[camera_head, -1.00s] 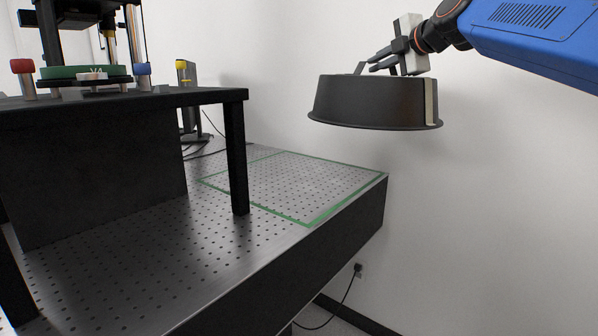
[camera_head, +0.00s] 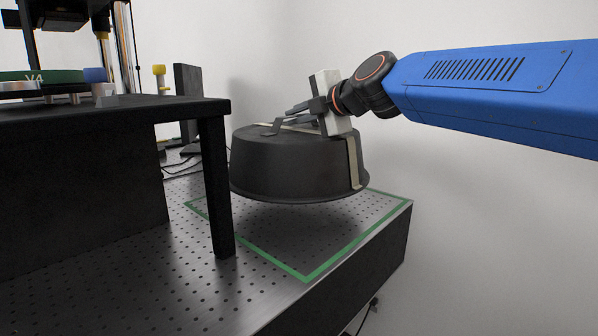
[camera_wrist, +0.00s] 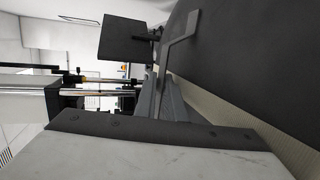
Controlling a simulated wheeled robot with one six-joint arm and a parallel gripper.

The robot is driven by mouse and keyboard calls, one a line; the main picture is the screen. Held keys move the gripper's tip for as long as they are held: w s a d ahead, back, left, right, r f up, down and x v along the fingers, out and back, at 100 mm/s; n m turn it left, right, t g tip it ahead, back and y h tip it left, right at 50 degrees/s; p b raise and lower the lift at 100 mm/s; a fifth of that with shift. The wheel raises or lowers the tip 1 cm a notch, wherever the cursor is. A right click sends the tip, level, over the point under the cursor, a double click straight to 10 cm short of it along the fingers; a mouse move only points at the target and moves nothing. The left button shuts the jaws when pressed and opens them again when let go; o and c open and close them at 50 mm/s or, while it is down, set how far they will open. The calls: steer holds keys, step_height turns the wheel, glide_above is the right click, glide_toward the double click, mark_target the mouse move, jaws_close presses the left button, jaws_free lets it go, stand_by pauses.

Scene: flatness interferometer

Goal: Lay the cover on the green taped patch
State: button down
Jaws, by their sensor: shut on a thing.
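The cover (camera_head: 290,165) is a dark round drum with a flared lower rim, a pale strip down its side and a handle on top. My gripper (camera_head: 292,110) is shut on the cover's handle and holds it in the air, slightly tilted. The handle (camera_wrist: 180,42) and the cover's dark top (camera_wrist: 260,60) also show in the wrist view. The green taped patch (camera_head: 312,274) is a green outline on the perforated table at its right end. The cover hangs above it, with a gap beneath, and hides its far part.
A black raised platform (camera_head: 110,108) with a leg (camera_head: 218,190) stands just left of the cover and carries the instrument. A dark upright panel (camera_head: 187,95) stands behind. The perforated table (camera_head: 180,275) is bare in front. A white wall is behind and to the right.

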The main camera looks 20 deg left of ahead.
mark_target(340, 140)
step_height(340, 140, down, 8)
stand_by(0.5)
steer(key=shift+r, duration=0.1)
steer(key=c, duration=1.8)
jaws_free()
steer(key=shift+c, duration=0.2)
steer(key=v, duration=1.2)
steer(key=shift+d, duration=0.15)
